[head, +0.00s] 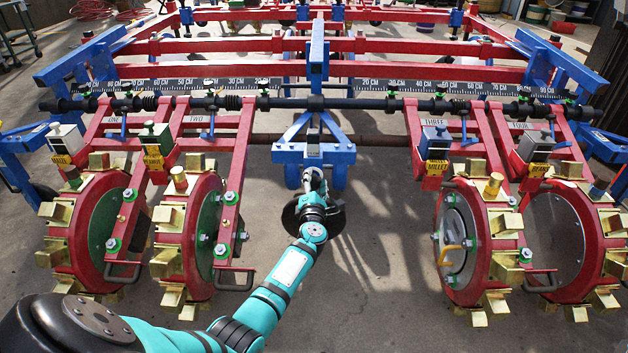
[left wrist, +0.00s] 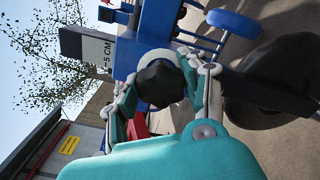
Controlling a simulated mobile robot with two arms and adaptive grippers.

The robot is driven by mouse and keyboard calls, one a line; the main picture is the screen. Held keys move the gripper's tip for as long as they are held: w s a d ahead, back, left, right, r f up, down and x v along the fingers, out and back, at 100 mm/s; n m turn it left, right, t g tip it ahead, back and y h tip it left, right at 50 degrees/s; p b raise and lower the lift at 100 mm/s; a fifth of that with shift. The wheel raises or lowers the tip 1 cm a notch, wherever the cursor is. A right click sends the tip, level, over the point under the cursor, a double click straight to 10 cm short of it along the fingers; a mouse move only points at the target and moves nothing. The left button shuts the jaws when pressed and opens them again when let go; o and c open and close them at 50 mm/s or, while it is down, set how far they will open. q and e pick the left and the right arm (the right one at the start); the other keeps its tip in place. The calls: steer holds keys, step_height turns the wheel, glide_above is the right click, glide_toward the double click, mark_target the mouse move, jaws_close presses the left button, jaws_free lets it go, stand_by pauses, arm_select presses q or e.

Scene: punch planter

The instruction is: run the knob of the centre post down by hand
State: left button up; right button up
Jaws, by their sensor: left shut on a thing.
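My left gripper (head: 314,180) is at the blue centre bracket (head: 316,155) at the front middle of the planter. In the left wrist view the left gripper (left wrist: 164,92) has its grey-padded fingers on both sides of a dark lobed knob (left wrist: 160,80), shut on it. The knob sits against a pale round part and a blue post (left wrist: 130,52). A grey plate marked "5 CM" (left wrist: 88,48) is beside the post. In the head view the knob is hidden by my gripper and wrist. My right gripper is not in view.
Red punch wheels with brass cups stand left (head: 190,235) and right (head: 470,240) of my arm. A black bar (head: 350,104) and a centimetre scale (head: 215,84) run across behind. A dark disc (head: 333,215) is below the gripper. Bare floor (head: 385,230) lies right of it.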

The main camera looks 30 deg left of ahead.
arm_select(q)
steer(key=shift+f, duration=0.1)
stand_by(0.3)
steer(key=o, duration=1.2)
steer(key=v, duration=1.2)
steer(key=shift+s, duration=0.15)
